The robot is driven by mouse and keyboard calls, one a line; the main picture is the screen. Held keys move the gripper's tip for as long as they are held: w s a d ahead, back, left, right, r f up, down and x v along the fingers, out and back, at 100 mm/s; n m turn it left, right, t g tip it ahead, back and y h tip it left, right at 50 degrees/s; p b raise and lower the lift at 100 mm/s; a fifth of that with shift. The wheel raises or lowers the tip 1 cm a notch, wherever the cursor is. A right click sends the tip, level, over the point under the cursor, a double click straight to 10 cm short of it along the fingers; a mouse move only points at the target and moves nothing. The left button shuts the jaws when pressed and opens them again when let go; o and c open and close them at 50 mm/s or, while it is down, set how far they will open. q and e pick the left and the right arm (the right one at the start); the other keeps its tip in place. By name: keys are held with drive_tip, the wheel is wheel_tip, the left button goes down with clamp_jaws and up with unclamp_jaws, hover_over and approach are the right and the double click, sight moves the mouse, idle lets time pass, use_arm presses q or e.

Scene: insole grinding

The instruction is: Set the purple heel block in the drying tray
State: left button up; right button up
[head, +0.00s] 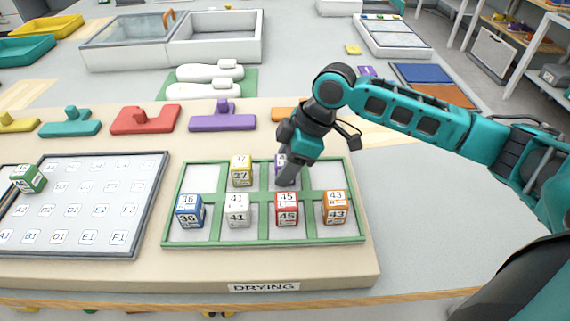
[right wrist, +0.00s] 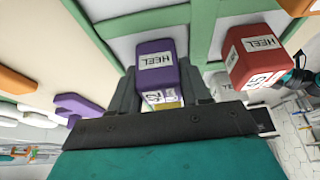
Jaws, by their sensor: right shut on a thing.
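The purple heel block (head: 280,163) is at the third compartment of the back row of the green-rimmed drying tray (head: 210,243), partly hidden by my gripper. My right gripper (head: 288,175) is shut on it from above. The right wrist view shows the purple block (right wrist: 155,58), marked HEEL, between the fingers of the right gripper (right wrist: 160,88). I cannot tell whether the block touches the tray floor. My left gripper is not in view.
The tray also holds yellow (head: 241,171), blue (head: 189,211), white (head: 237,209), red (head: 287,207) and orange (head: 335,207) blocks. The back-left and back-right compartments are empty. A lettered board (head: 80,205) with a green block (head: 28,178) is left.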

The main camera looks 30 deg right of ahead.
drive_tip(key=o, duration=1.1)
drive_tip(key=shift+p+v, duration=0.8)
drive_tip(key=shift+v, duration=5.3)
drive_tip(key=shift+w, duration=0.1)
drive_tip(key=shift+a, duration=0.1)
